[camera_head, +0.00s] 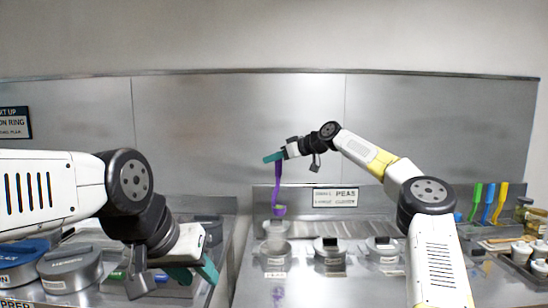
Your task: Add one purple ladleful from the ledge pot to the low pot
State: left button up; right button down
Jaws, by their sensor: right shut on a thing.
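My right gripper (274,157) is shut on a purple ladle (277,185), high in front of the back panel. The ladle hangs upright, its bowl (280,210) lowest. The bowl appears just above a small round metal pot (275,228) at the back. Whether it touches the pot, and what the bowl holds, I cannot tell. My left gripper (193,272) is low at the left, its teal fingers apart, with nothing seen between them. I cannot tell for sure which vessels are the ledge pot and the low pot.
A large lidded pot (70,268) is at left. A PEAS sign (335,197) is behind. Green, blue and orange utensils (488,203) and jars (524,210) are at right.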

notch_tip(320, 180, down, 10)
jog(key=shift+f, duration=0.1)
jog(key=shift+s+a+f+n+t+h, duration=0.8)
jog(key=shift+s+a+f+n+t, duration=1.25)
jog(key=shift+s+a+n, duration=2.65)
jog(key=s+a+f+n+t, duration=0.1)
jog(key=s+f+n+t, duration=0.2)
jog(key=s+f, duration=0.4)
jog(key=shift+s+a+f, duration=0.25)
jog(key=shift+f, duration=2.1)
